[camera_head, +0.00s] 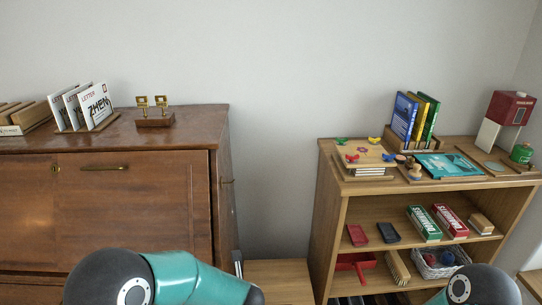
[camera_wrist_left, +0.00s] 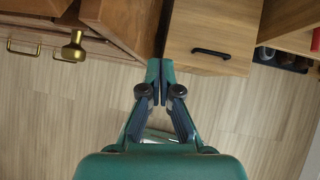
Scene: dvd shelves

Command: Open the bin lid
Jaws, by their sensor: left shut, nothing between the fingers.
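A light wooden box (camera_wrist_left: 205,30) that looks like the bin stands on the floor in the left wrist view, at upper middle right. A black bar handle (camera_wrist_left: 211,53) is on its side near the lower edge. Its top (camera_head: 280,275) shows in the head view between the cabinet and the shelf, and it appears closed. My left gripper (camera_wrist_left: 160,68) is shut and empty, apart from the box, to the left of the handle in the picture. The head view shows only arm links, with both grippers out of sight there.
A dark wooden cabinet (camera_head: 135,210) with brass handles stands left of the box. A low shelf (camera_head: 332,215) with games and books stands right. The wooden floor (camera_wrist_left: 245,120) in front is largely clear.

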